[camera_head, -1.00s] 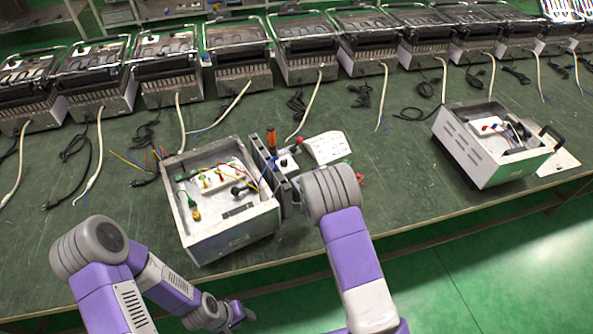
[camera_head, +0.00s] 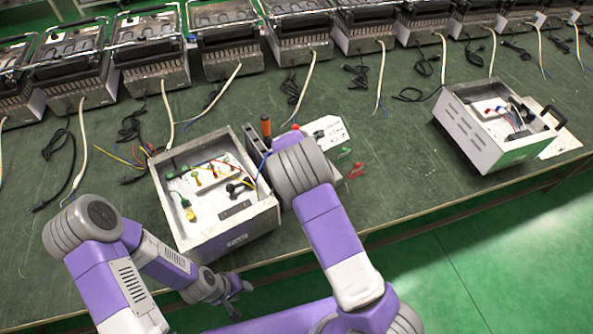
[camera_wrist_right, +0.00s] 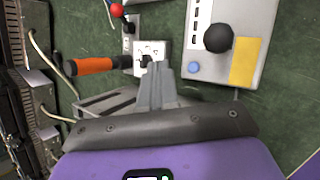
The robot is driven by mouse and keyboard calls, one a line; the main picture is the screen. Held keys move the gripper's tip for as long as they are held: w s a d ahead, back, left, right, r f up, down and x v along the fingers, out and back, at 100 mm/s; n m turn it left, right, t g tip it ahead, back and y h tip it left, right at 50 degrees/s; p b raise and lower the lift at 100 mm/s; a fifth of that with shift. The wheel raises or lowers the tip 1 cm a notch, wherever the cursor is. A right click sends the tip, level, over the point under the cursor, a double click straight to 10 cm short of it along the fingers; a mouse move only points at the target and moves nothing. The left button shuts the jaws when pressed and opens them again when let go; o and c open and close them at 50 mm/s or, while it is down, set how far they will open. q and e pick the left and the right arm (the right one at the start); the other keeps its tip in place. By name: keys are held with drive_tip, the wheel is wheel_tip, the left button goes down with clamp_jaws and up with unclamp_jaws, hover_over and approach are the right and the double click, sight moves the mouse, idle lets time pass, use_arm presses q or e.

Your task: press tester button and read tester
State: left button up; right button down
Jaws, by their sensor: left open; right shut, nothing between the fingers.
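The tester is a white panel (camera_head: 328,134) on the bench right of the open heater box; my right arm covers its left part. In the right wrist view the tester (camera_wrist_right: 226,75) shows a black round knob (camera_wrist_right: 218,38), a blue button (camera_wrist_right: 194,68) and a yellow label. My right gripper (camera_wrist_right: 155,66) is shut and empty, its tips in front of a white socket block (camera_wrist_right: 150,47), left of the blue button. I cannot tell whether the tips touch the block. In the head view the right gripper is hidden. My left gripper (camera_head: 240,284) is open, low in front of the bench edge.
The open heater box (camera_head: 215,233) with coloured wires stands left of my right arm. An orange-handled tool (camera_wrist_right: 92,66) and a red-balled lever (camera_wrist_right: 117,10) stand close to the right gripper. Another open heater (camera_head: 485,130) is at right. Several heaters line the back.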

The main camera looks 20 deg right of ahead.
drive_tip(key=shift+f+b, duration=2.85)
drive_tip(key=shift+f, duration=1.4)
drive_tip(key=shift+f, duration=0.15)
drive_tip(key=shift+f+b, duration=0.3)
drive_tip(key=shift+f+b, duration=0.4)
drive_tip(key=shift+f, duration=0.05)
drive_tip(key=shift+r+p, duration=0.6)
drive_tip(key=shift+r, duration=0.3)
drive_tip(key=shift+r, duration=0.1)
drive_tip(key=shift+r+p, duration=1.7)
drive_tip(key=shift+r, duration=0.7)
